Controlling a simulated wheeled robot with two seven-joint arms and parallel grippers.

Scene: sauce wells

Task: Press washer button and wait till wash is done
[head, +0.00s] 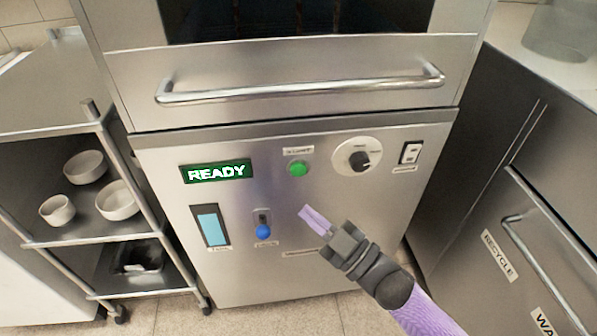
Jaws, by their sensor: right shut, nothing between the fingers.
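The washer (330,225) is a steel front panel under a door with a long bar handle (300,85). Its display (217,171) reads READY in white on green. A round green button (298,169) sits right of the display, under a small label too blurred to read fully. My right gripper (308,214) is shut and empty, with its purple fingers below and slightly right of the green button. It looks apart from the button; its gap to the panel is hard to tell. My left gripper is not in view.
The panel also has a dial (358,158), a rocker switch (410,153), a blue-knobbed lever (263,231) and a blue gauge window (210,226). A shelf rack with white bowls (117,200) stands left. A cabinet labelled RECYCLE (498,255) stands right.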

